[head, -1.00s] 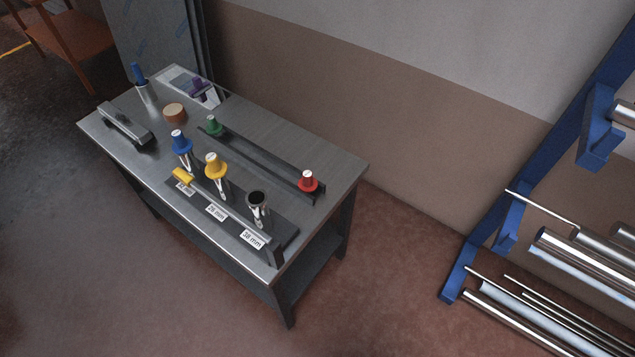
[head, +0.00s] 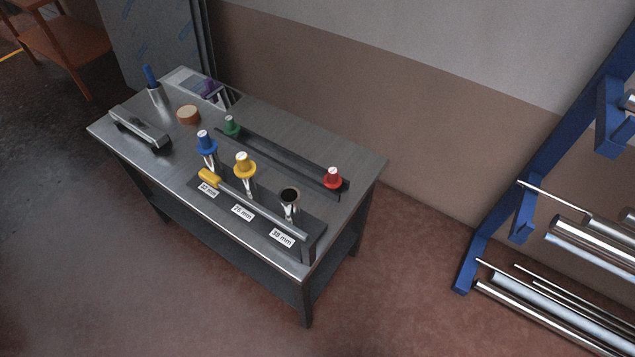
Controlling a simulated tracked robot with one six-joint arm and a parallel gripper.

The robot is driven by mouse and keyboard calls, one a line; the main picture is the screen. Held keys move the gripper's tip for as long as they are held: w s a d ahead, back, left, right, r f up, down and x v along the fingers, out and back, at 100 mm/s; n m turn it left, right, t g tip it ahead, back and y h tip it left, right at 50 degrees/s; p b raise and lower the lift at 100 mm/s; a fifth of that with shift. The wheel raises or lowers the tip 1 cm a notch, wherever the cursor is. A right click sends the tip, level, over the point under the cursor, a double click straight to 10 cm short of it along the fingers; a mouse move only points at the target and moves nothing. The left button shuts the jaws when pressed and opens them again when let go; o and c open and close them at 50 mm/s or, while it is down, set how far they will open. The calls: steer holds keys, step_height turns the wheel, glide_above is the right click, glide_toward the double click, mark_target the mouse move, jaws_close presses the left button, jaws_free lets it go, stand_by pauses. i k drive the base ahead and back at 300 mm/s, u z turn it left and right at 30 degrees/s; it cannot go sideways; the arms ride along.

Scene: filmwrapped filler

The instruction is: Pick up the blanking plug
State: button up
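Several coloured plugs stand on the steel bench (head: 330,150). A red plug (head: 333,178) and a green plug (head: 231,125) sit at opposite ends of a dark rail (head: 285,152) towards the back. A blue plug (head: 206,142) and a yellow plug (head: 245,164) sit in the tops of two short steel tubes in the front rack (head: 225,206). A third tube (head: 290,200), behind the "38 mm" label, has an open dark mouth. I cannot tell which plug the task means. My gripper is not in view.
A yellow-ended bar (head: 210,176) lies along the front rack. A grey handled tool (head: 141,128), a copper-coloured disc (head: 188,115) and a blue-handled item in a cup (head: 154,90) stand on the left. A blue rack (head: 530,150) holds steel tubes at right. The floor before the bench is clear.

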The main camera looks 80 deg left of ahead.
mark_target(331, 181)
steer(key=u, duration=0.05)
steer(key=k, duration=1.85)
steer(key=u, duration=2.35)
steer(key=i, duration=0.95)
steer(key=u, duration=0.05)
